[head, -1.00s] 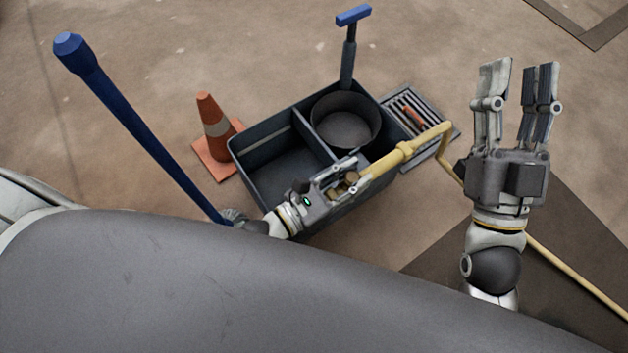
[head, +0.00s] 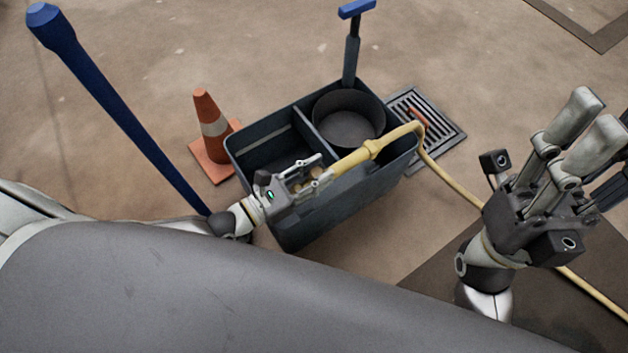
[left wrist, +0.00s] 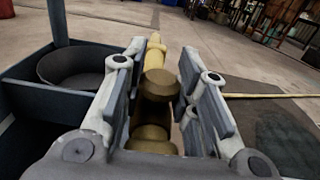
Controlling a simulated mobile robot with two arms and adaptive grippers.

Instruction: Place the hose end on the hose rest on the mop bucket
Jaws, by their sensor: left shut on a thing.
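The dark grey mop bucket (head: 335,205) stands on the floor, with a round wringer basket (head: 348,118) in its right part. My left gripper (head: 318,172) is shut on the hose end (head: 352,161), above the bucket's near side. The brass part of the hose end (left wrist: 152,110) lies between the two fingers in the left wrist view. The yellow hose leaves the grip to the right and bends down past the bucket's right end. I cannot make out the hose rest on the bucket. My right gripper (head: 598,135) is at the right, open and empty, apart from the bucket.
An orange cone (head: 210,135) stands left of the bucket. A blue pole (head: 120,115) slants at the left. A floor drain grate (head: 440,130) lies behind the bucket's right end. A blue-topped handle (head: 352,45) rises from the bucket's back.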

